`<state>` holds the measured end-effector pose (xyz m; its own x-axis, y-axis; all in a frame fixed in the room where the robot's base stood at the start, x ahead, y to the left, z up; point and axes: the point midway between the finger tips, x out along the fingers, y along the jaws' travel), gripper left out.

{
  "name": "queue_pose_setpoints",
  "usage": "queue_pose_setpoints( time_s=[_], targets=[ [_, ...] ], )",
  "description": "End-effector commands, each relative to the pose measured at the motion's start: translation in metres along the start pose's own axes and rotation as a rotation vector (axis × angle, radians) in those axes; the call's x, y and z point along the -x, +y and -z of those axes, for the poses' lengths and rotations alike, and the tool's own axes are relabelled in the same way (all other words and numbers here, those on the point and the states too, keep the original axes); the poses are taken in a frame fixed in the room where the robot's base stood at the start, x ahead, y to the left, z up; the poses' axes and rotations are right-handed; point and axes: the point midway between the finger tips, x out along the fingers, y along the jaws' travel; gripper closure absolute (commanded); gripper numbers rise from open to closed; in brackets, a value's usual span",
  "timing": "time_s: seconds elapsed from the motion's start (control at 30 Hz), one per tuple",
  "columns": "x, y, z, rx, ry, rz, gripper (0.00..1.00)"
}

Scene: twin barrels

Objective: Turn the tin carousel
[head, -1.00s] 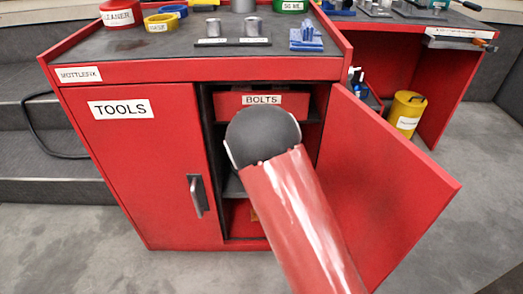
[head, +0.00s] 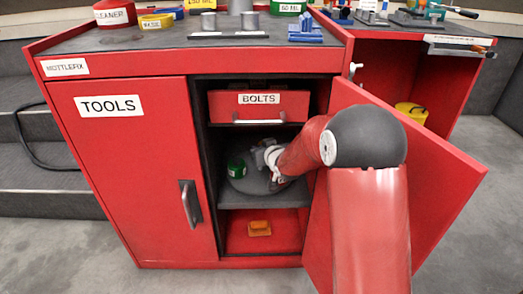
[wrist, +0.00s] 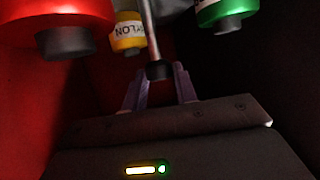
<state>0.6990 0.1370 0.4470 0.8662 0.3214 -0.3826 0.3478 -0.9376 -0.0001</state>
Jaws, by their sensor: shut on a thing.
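The tin carousel is a grey round plate (head: 250,186) on the cabinet's middle shelf. A green tin (head: 236,169) stands on its left side. My gripper (head: 270,168) reaches into the open cabinet over the plate and hides part of it. In the wrist view, my gripper's fingers (wrist: 157,78) are shut around the dark end of a metal post (wrist: 149,28). Around the post I see a red tin (wrist: 70,25), a yellow tin (wrist: 128,33) with an upside-down label, and a green tin there too (wrist: 222,12).
The right cabinet door (head: 440,165) stands open beside my arm. A BOLTS drawer (head: 258,105) is just above the carousel. An orange object (head: 259,229) lies on the bottom shelf. The left TOOLS door (head: 140,170) is shut.

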Motion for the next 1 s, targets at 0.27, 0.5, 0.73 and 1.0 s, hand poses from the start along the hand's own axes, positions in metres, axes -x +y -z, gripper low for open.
queue_pose_setpoints(
  time_s=[0.27, 0.5, 0.73, 1.0],
  targets=[
    [0.0001, 0.0014, 0.0010, 0.024, 0.000, 0.062, 1.00],
    [-0.0001, 0.0011, 0.0007, 0.034, 0.000, 0.082, 1.00],
    [-0.0003, 0.0007, 0.0006, 0.035, 0.001, 0.085, 1.00],
    [-0.0003, 0.0007, 0.0005, 0.035, 0.001, 0.084, 0.59]
  ],
)
